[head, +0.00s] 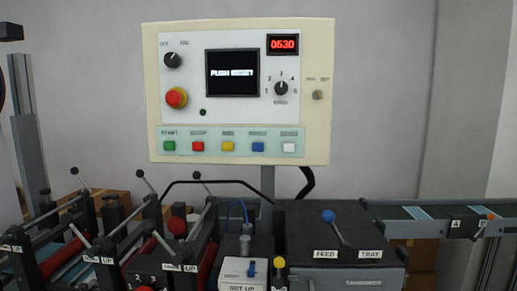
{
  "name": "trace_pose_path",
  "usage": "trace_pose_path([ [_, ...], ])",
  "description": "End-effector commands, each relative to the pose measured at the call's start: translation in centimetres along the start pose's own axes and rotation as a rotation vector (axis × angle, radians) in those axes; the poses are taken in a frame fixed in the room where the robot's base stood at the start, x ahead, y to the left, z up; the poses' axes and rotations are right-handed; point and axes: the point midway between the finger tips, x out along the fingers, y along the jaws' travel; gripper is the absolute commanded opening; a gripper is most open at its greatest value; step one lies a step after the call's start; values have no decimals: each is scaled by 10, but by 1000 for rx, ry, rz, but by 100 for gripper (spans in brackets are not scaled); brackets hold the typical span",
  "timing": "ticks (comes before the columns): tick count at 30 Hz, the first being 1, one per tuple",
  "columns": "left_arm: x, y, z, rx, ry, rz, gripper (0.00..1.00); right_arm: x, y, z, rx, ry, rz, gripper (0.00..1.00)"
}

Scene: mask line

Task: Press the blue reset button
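The blue button (257,147) sits in the lower row of a cream control panel (323,100), between a yellow button (228,146) and a white button (289,147). Green (169,146) and red (198,146) buttons are to its left. The labels above the row are too blurred to read surely, apart from START over the green one. The panel screen (232,73) reads what looks like PUSH RESET. A red display (283,44) appears to read 0530. Neither of my grippers is in view.
A red emergency knob (177,97) and black dials are on the panel. Below stand machine rollers with levers, a black feed tray box (345,255) with a blue-knobbed lever (328,216), and a white set-up box (245,270). A conveyor (440,222) runs right. The space before the panel looks clear.

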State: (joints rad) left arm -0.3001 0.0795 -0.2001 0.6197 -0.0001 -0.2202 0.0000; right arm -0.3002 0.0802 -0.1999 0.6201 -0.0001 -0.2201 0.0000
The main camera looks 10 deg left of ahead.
Motion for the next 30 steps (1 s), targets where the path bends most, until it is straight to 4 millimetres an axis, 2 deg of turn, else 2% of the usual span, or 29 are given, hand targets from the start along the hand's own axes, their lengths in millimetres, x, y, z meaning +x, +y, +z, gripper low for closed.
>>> trace_pose_path([
  [1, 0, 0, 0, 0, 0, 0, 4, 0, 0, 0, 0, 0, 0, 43],
  [2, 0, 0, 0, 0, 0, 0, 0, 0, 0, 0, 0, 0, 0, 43],
  [30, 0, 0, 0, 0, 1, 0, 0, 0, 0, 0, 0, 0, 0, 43],
])
